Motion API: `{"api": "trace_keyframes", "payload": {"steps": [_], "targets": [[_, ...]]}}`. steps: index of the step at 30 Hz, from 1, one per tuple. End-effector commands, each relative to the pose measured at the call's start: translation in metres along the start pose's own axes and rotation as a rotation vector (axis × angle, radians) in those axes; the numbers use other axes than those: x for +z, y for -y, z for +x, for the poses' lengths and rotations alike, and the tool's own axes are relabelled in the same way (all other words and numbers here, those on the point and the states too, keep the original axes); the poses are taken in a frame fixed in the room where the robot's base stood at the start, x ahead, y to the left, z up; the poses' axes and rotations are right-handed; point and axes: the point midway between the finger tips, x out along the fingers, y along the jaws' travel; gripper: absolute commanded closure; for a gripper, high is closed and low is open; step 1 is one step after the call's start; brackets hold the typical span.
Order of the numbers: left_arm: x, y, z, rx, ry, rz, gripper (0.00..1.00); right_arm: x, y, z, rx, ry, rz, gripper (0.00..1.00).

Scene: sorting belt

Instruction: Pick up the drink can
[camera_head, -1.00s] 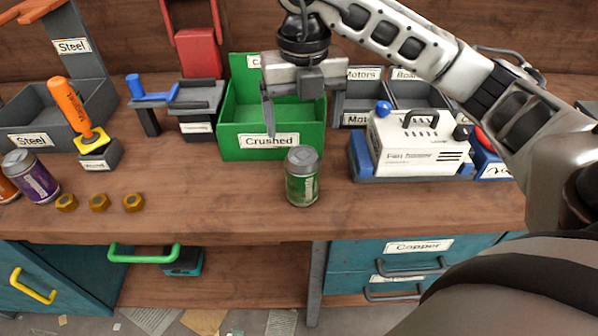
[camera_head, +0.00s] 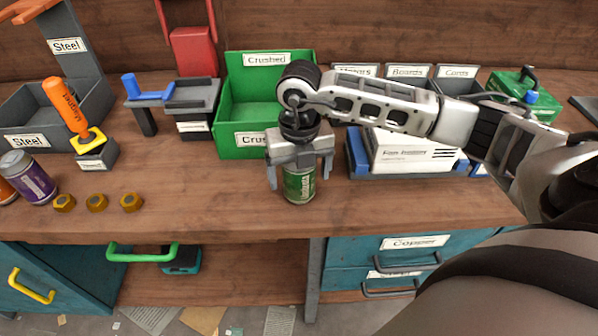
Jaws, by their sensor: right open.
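A green drink can (camera_head: 300,187) stands upright on the wooden bench, in front of the green bin. My right gripper (camera_head: 299,178) is open and points down over the can, one finger on each side of it. The gripper body hides the can's top. I cannot tell whether the fingers touch the can. A purple can (camera_head: 34,180) stands at the far left, with part of an orange can (camera_head: 6,191) beside it. My left gripper is not in view.
The green "Crushed" bin (camera_head: 229,137) is right behind my gripper. A white heater box (camera_head: 412,155) stands to the right. The bench between nuts and can is clear.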

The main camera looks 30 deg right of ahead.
Motion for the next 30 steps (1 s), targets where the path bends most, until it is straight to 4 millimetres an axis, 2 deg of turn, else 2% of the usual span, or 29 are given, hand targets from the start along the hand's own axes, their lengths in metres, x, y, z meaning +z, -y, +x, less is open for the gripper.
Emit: {"api": "trace_keyframes", "payload": {"steps": [7, 12, 23, 30], "targets": [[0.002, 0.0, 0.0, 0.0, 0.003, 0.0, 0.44, 0.0, 0.0, 0.002, 0.001, 0.001, -0.001, 0.16], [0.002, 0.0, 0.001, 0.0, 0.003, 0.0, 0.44, 0.0, 0.0, 0.002, 0.001, 0.001, -0.001, 0.63], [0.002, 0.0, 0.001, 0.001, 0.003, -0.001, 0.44, 0.0, -0.001, -0.001, 0.001, 0.001, -0.001, 0.63], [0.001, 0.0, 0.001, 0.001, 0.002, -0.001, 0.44, 0.001, -0.001, -0.024, 0.003, 0.004, -0.001, 0.63]]}}
